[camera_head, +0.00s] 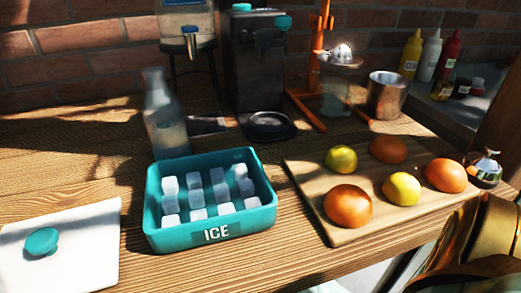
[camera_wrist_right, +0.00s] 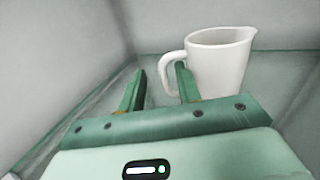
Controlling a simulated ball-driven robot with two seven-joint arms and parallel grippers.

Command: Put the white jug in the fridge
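The white jug (camera_wrist_right: 222,62) stands upright in the right wrist view, inside a pale grey-walled space that looks like the fridge interior (camera_wrist_right: 200,15). It appears to rest on a greenish, glass-like shelf (camera_wrist_right: 285,72). Its handle faces left and its spout points right. My right gripper (camera_wrist_right: 160,72) is open, with its two green fingers apart. The right finger overlaps the lower part of the handle in the picture, and the handle's left edge shows in the gap. I cannot tell whether they touch. The head view shows neither the jug nor my left gripper.
In the head view, a teal ice box (camera_head: 210,232), a cutting board (camera_head: 310,190) with several fruits, a glass bottle (camera_head: 165,120) and a white board (camera_head: 90,240) crowd the wooden table. A metal cup (camera_head: 386,95) stands behind. Grey walls enclose my right gripper.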

